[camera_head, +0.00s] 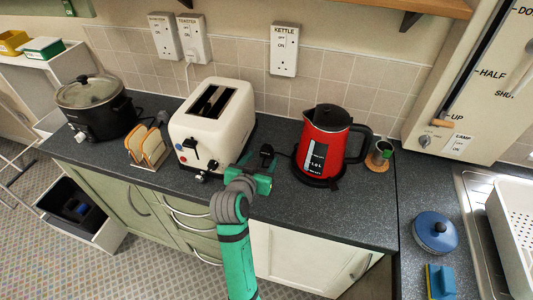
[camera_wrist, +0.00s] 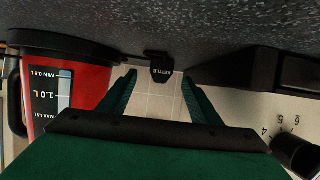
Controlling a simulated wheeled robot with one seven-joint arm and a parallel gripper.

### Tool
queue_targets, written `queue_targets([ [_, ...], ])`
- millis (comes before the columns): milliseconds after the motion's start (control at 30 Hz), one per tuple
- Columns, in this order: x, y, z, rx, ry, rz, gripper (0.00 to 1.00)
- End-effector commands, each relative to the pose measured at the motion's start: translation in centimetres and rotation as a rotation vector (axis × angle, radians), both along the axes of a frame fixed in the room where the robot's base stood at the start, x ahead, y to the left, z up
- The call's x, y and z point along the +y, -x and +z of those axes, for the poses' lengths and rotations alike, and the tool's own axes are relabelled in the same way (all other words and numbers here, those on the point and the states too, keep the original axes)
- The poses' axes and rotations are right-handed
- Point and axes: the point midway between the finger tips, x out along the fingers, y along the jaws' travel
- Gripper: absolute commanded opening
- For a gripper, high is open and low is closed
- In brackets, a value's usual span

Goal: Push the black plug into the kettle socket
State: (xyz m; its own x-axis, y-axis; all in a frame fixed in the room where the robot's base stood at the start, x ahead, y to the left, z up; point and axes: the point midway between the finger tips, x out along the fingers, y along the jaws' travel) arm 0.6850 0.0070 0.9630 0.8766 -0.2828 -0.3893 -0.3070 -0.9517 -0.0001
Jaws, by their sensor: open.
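My gripper (camera_wrist: 159,78) is open, with a gap on each side of the plug. In the head view my gripper (camera_head: 262,166) is low over the worktop between toaster and kettle. A small dark shape (camera_head: 266,150) at its tip appears to be the plug. The white kettle socket (camera_head: 284,50), labelled KETTLE, is on the wall above and behind, its holes uncovered. The plug's pins are not visible.
The red kettle (camera_head: 325,146) stands close right of my gripper, and the cream toaster (camera_head: 213,125) close left. Two more sockets (camera_head: 164,37) (camera_head: 193,38) are on the tiled wall, the toaster one with a cable. A toast rack (camera_head: 146,147) and slow cooker (camera_head: 97,105) stand farther left.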

Motion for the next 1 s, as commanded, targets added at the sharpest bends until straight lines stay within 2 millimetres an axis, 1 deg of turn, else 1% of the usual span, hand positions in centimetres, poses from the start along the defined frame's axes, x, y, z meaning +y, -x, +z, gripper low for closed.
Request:
queue_targets([
  [200,-0.5,-2.4,-1.0,0.0,0.0,0.003,0.58],
  [400,-1.3,-3.9,-1.7,0.0,-0.001,-0.001,0.58],
  [600,-1.7,-4.4,-1.9,0.0,0.0,-0.004,0.58],
  [1000,-1.6,-4.4,-2.0,0.0,0.0,-0.002,0.58],
])
